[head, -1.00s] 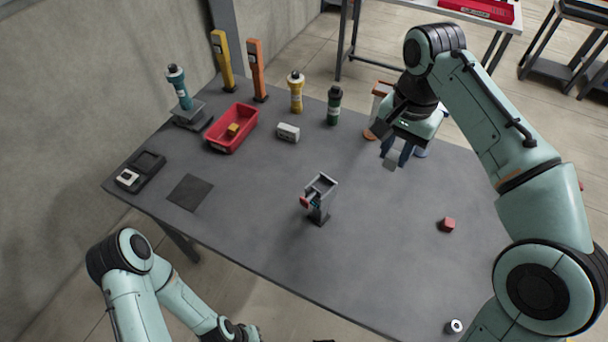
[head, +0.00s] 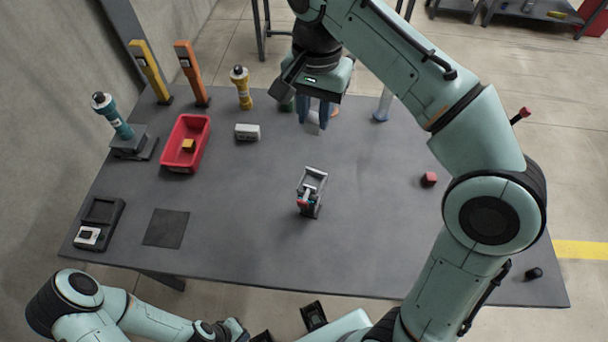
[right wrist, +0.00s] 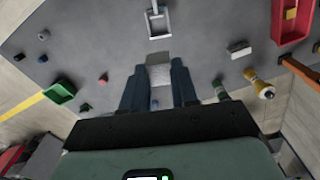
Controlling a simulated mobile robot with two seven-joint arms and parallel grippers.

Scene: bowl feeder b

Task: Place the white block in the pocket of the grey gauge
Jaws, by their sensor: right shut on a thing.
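My right gripper (head: 316,118) is shut on a pale whitish block (head: 313,127) and holds it above the back part of the table. In the right wrist view the white block (right wrist: 160,76) sits between the two blue fingers of the gripper (right wrist: 158,68). The pocket looks empty. My left gripper (head: 232,330) is low at the front, partly visible, its jaws unclear.
A small grey upright stand (head: 313,180) with a red part is mid-table. A red bin (head: 203,145) holds a yellow block. A white box (head: 247,132), bottles and posts line the back left. A red block (head: 429,179) lies right. A dark square mat (head: 166,228) lies beside the gauge.

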